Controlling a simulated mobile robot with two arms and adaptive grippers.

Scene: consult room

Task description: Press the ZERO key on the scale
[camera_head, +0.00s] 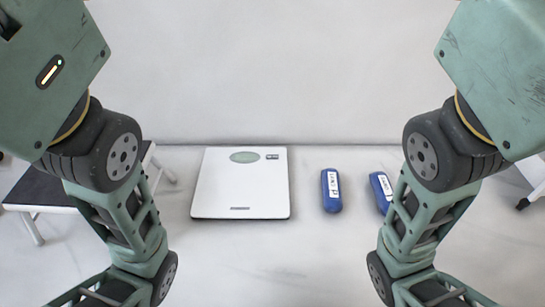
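A flat white scale (240,189) lies on the pale surface near the middle. A grey-green oval (244,157) is at its far side, with a small dark panel (272,156) just right of it. A thin dark strip (240,208) is near its front edge. The markings are too small to read, so I cannot tell which part is the ZERO key. My arms come down at the left and right sides of the view. Both grippers are out of the picture, and nothing of mine touches the scale.
Two blue objects with white labels stand or lie right of the scale: one (332,190) in the clear, one (379,192) partly behind my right arm. A dark-topped stool or step (35,190) is at the left. A white wall (270,70) rises behind. The surface before the scale is clear.

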